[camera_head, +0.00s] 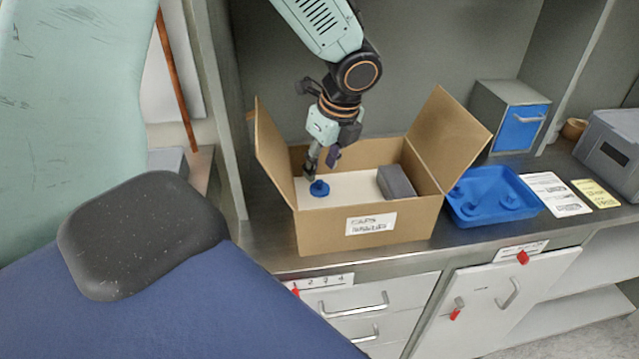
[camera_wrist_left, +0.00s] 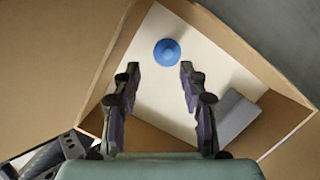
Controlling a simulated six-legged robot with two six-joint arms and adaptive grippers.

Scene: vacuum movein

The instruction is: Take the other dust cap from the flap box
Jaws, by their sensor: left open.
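The flap box (camera_head: 318,230) is an open cardboard box with a white label, standing on the metal counter with its flaps spread. One blue dust cap (camera_head: 319,188) lies on the pale floor inside it, toward the left. The cap also shows in the left wrist view (camera_wrist_left: 167,52), beyond the fingertips. My left gripper (camera_head: 321,166) reaches down into the box just above the cap. In the left wrist view its fingers (camera_wrist_left: 158,82) are apart with nothing between them. My right gripper does not show.
A grey block (camera_head: 396,182) lies in the box's right part. A blue tray (camera_head: 470,214) with blue pieces stands right of the box. Paper sheets (camera_head: 556,194), a blue-fronted drawer unit (camera_head: 519,128) and a grey case (camera_head: 612,150) are farther right. The box flaps stand up around my left arm.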

